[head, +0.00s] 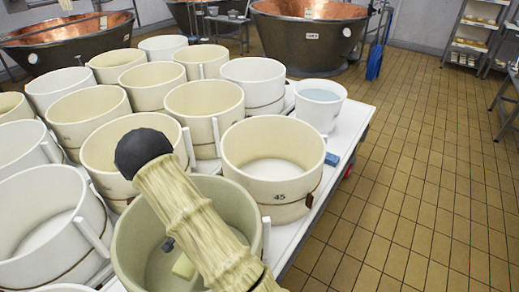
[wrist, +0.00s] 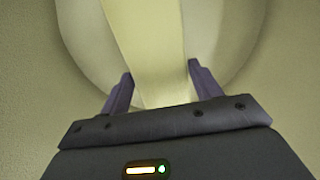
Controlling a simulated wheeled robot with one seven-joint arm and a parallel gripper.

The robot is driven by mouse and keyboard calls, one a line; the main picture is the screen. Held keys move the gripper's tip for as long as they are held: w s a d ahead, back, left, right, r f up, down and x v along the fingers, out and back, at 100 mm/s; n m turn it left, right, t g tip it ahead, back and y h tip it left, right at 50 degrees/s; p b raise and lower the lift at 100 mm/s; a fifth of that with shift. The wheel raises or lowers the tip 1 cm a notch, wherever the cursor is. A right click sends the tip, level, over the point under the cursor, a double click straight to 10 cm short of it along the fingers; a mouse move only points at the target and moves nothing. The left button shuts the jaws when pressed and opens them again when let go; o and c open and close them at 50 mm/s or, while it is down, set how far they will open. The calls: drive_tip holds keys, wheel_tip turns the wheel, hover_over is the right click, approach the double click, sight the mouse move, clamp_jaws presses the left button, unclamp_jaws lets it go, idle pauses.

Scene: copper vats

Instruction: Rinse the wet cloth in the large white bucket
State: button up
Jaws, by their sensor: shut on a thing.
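My gripper (wrist: 160,72) is shut on a pale yellow cloth (wrist: 148,40), which runs as a strip between the two fingers in the wrist view. In the head view a small piece of the cloth (head: 183,267) shows inside the nearest cream tub (head: 122,235). My sleeved arm crosses over that tub and hides most of the gripper. The white bucket (head: 322,118) stands at the back right of the table, nearly full of pale bluish water (head: 318,95). The cloth is well away from it.
Several cream and white tubs crowd the white table (head: 345,135). A tub marked 45 (head: 268,190) stands between my arm and the bucket. A small blue object (head: 332,159) lies at the table's right edge. Tiled floor (head: 410,190) to the right is clear. Copper vats (head: 310,35) stand behind.

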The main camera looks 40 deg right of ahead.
wheel_tip(320, 180, up, 26)
drive_tip(key=n+p, duration=1.1)
drive_tip(key=p, duration=1.4)
drive_tip(key=shift+n, duration=0.3)
drive_tip(key=shift+a, duration=0.1)
drive_tip(key=shift+f, duration=0.1)
